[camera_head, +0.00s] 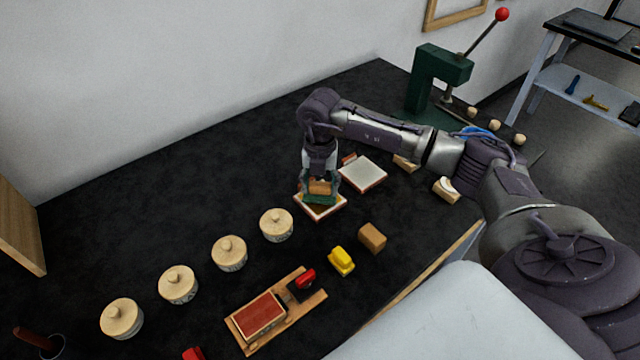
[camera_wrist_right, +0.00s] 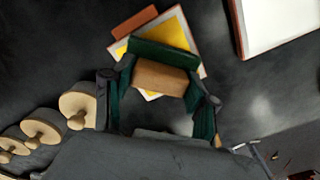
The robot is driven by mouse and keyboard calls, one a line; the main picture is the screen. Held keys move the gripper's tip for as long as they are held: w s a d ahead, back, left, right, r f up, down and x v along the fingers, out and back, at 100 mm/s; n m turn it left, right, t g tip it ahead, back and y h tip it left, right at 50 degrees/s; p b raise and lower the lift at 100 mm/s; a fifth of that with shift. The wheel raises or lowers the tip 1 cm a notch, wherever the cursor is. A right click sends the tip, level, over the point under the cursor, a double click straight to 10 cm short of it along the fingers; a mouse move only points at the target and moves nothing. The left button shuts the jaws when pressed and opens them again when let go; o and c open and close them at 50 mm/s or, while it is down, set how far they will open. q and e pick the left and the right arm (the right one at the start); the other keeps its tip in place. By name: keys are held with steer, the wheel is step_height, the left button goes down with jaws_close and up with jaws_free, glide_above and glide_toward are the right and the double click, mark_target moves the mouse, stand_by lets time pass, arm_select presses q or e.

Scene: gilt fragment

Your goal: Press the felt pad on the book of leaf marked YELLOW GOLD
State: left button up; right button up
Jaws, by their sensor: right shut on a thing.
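My right gripper (camera_head: 320,186) is shut on a wooden block with a green layer, the felt pad (camera_head: 320,197). The pad also shows between the fingers in the right wrist view (camera_wrist_right: 160,77). It is over a book of leaf with a yellow face, the yellow gold book (camera_head: 311,206), which shows beyond it in the wrist view (camera_wrist_right: 177,32). Pad and gripper hide much of the book, and I cannot tell whether they touch. A second book with a pale silvery face (camera_head: 364,174) lies just right of it. No lettering is readable. My left gripper is out of view.
Several round lidded pots (camera_head: 229,252) stand in a row at left. In front are a red pad on a wooden tray (camera_head: 259,314), a yellow object (camera_head: 341,261) and a wooden block (camera_head: 372,237). A green lever press (camera_head: 437,78) stands at the back. The back left table is clear.

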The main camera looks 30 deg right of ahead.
steer(key=shift+f+b, duration=0.35)
steer(key=shift+f, duration=0.2)
steer(key=shift+s+f, duration=0.15)
stand_by(1.1)
steer(key=shift+r+p, duration=0.8)
steer(key=shift+r, duration=0.4)
steer(key=shift+r+p, duration=1.6)
steer(key=shift+r, duration=0.85)
